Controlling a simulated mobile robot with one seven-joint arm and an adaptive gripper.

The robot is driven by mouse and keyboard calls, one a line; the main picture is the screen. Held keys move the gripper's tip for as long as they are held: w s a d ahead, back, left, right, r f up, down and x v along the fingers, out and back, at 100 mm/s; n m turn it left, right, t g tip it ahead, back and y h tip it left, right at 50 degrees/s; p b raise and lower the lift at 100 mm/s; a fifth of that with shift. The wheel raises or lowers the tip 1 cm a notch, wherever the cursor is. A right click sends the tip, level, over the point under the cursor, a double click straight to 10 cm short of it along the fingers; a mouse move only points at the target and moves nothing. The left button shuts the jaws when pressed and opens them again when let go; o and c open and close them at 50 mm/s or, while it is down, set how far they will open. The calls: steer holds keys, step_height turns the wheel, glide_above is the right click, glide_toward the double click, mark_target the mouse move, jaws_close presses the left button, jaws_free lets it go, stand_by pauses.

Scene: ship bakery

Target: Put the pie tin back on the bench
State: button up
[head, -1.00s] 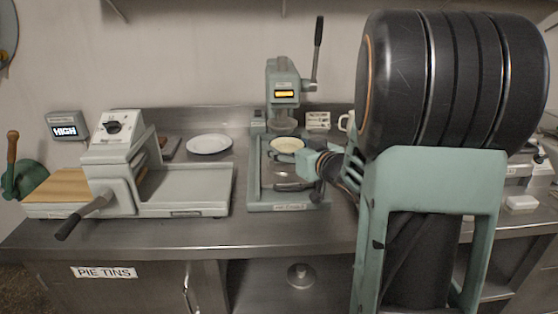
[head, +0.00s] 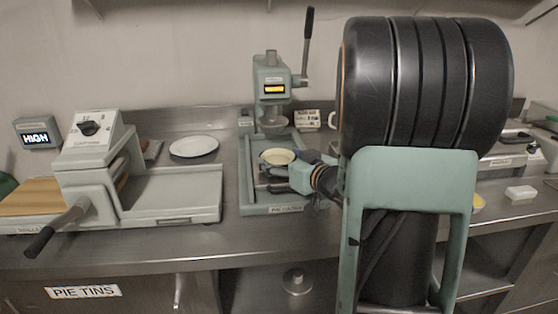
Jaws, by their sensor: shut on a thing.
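The pie tin (head: 277,157) is a small round tin with a pale cream inside. It is in front of the press head, over the front part of the green press base. My gripper (head: 284,172) comes in from the right and is shut on the tin's near side; its fingers are small and partly hidden by my own wrist. I cannot tell whether the tin touches anything under it. The steel bench (head: 120,255) runs across the view, with bare strips along its front edge.
The green press (head: 272,80) has an upright lever. A sheeter with a handle (head: 95,150) stands left, and a white plate (head: 194,146) lies behind it. A white block (head: 520,192) sits at the right. My arm hides much of the right-hand bench.

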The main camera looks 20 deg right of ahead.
steer(key=shift+f, duration=0.2)
steer(key=o, duration=1.1)
